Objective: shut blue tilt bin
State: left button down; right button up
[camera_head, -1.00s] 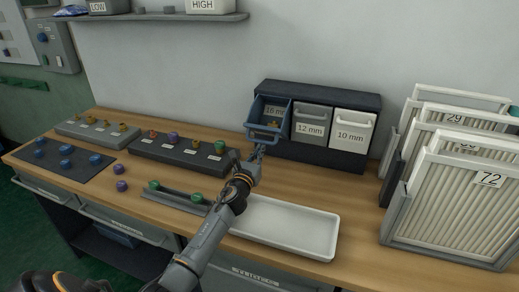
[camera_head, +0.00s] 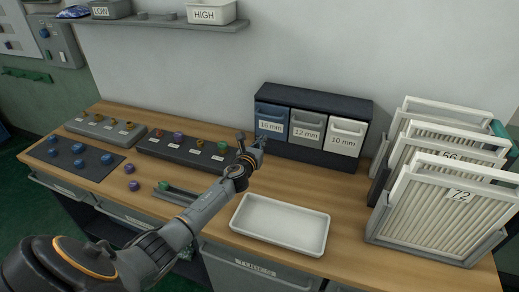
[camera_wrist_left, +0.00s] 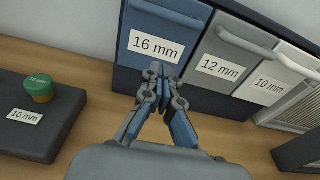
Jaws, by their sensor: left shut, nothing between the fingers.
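The blue tilt bin (camera_head: 271,114), labelled 16 mm, is the left one of three in a dark cabinet (camera_head: 318,97). Its front stands upright, level with the grey and white bins. My left gripper (camera_head: 257,141) is just in front of its lower part, shut and empty. In the left wrist view the fingertips (camera_wrist_left: 161,76) are together just below the 16 mm label of the blue bin (camera_wrist_left: 162,22). I cannot tell whether they touch it. My right gripper is not in view.
The grey 12 mm bin (camera_head: 307,124) and white 10 mm bin (camera_head: 347,132) stand to the right. A white tray (camera_head: 238,219) is in front. Filter panels (camera_head: 445,212) fill the right end. A dark block with knobs (camera_head: 166,149) lies left of the gripper.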

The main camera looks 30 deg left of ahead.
aim_at(269, 117)
pick_arm(q)
jog(key=shift+w+a+r+p, duration=0.25)
jog(key=shift+w+r, duration=0.6)
jog(key=shift+w, duration=0.05)
jog(key=shift+w+a+r+p, duration=0.2)
jog(key=shift+w+r+p, duration=0.1)
jog(key=shift+w+r, duration=0.6)
jog(key=shift+w+a+r+p, duration=0.25)
jog(key=shift+w+r, duration=0.6)
jog(key=shift+w, duration=0.05)
jog(key=shift+r, duration=0.2)
